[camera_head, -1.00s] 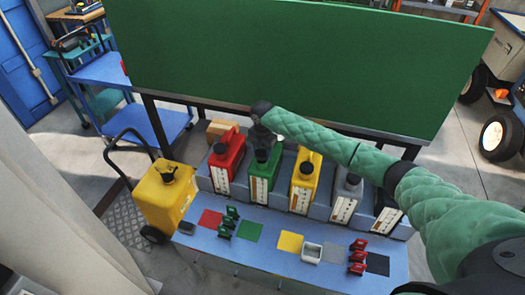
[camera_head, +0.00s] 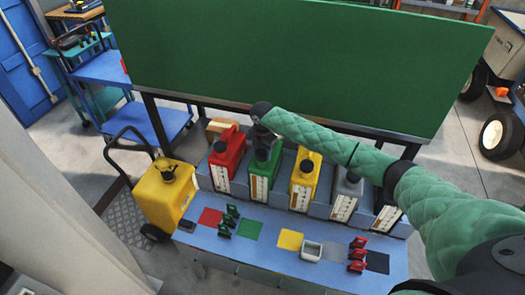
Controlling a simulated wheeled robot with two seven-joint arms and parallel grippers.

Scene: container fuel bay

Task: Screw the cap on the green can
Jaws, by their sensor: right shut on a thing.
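The green can (camera_head: 261,183) stands in the row on the blue bench, second from the left. My right gripper (camera_head: 263,154) points down at the top of this can, with its arm coming in from the right. It is shut on what appears to be the can's dark cap, at the can's mouth. The fingers hide most of the cap, so I cannot tell how far it sits on the neck. My left gripper is not in view.
A red can (camera_head: 224,172) stands left of the green can and a yellow can (camera_head: 304,182) right of it, both close. Further right are a grey can (camera_head: 346,197) and a dark one. Small green and red items lie on the bench (camera_head: 265,262). A green board (camera_head: 300,65) stands behind.

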